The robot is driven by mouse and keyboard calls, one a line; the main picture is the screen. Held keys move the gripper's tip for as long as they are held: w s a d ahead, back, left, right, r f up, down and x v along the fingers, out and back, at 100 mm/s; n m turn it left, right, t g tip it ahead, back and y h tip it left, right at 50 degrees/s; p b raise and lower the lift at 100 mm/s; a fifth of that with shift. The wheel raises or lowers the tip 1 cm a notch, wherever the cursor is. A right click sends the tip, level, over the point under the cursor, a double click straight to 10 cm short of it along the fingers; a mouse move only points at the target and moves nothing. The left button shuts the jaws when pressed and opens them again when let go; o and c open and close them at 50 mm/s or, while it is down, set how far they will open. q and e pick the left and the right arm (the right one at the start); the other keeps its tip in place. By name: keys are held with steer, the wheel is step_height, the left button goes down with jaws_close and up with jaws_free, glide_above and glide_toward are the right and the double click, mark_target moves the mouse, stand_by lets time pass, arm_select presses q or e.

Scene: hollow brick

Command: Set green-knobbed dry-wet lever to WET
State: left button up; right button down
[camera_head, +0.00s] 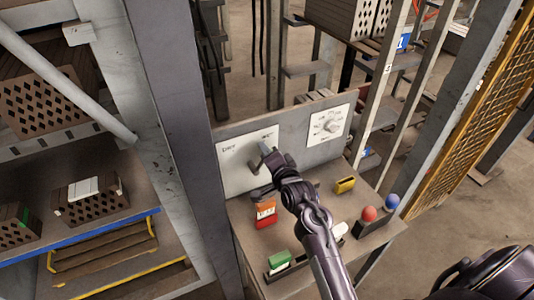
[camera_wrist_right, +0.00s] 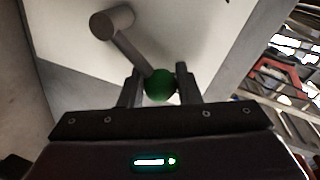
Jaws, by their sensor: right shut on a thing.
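The dry-wet lever shows in the right wrist view as a grey pivot (camera_wrist_right: 112,22) with an arm ending in a green knob (camera_wrist_right: 160,85). My right gripper (camera_wrist_right: 159,82) has its fingers on either side of the knob and is shut on it. In the head view my right gripper (camera_head: 264,172) is at the white label plate (camera_head: 233,166) on the upright panel. The plate has a word at its left and one at its right, too small to read surely. The gripper hides the knob and most of the lever there. My left gripper is not in view.
A dial plate (camera_head: 330,125) is right of the lever. Below on the console are an orange-red switch (camera_head: 265,214), a yellow switch (camera_head: 345,185), a green switch (camera_head: 279,259), and red (camera_head: 369,214) and blue (camera_head: 392,201) knobs. A grey post (camera_head: 170,130) stands close on the left.

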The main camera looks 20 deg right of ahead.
steer(key=c, duration=1.1)
jaws_free()
steer(key=shift+s+d, duration=0.1)
steer(key=shift+s, duration=0.2)
steer(key=s+r+p, duration=0.1)
steer(key=s+p, duration=0.4)
steer(key=s, duration=0.2)
steer(key=shift+s+r, duration=0.1)
